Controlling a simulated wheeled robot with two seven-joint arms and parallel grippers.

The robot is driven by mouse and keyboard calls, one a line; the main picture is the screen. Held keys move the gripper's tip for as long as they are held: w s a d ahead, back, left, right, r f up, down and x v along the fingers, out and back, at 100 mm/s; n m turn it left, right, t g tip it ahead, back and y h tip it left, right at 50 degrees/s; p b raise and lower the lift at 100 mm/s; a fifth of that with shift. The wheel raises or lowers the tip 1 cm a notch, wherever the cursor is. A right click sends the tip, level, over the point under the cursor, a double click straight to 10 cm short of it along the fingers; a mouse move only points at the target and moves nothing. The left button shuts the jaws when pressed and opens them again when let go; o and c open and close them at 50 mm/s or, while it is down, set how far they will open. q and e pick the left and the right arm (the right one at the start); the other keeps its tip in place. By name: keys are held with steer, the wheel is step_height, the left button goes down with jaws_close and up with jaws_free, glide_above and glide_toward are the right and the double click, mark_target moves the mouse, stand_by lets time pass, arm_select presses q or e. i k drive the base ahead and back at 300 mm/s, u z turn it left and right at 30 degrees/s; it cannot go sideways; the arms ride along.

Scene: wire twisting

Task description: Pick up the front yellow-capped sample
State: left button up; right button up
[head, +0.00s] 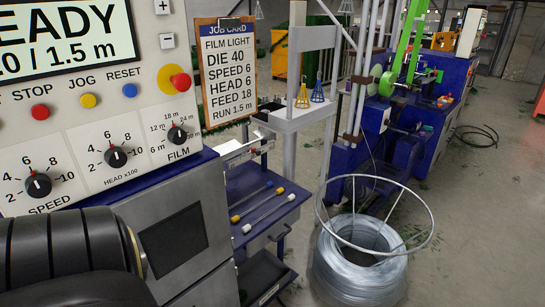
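Several thin rod-like samples lie side by side, slanted, on a blue shelf (284,212) right of the control panel. A darker, blue-looking sample (252,195) lies farther back. The cap colours at some far ends are too small to tell surely. Neither of my grippers is in view, and nothing touches the samples.
The control panel (85,120) and its cabinet stand close on the left. A job card (227,75) hangs behind the shelf. A wire coil (362,268) with a raised ring stands on the floor to the right. White posts (290,145) rise behind the shelf. A blue machine stands farther back.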

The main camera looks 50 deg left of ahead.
mark_target(236, 217)
steer(key=i, duration=2.8)
steer(key=u, duration=4.2)
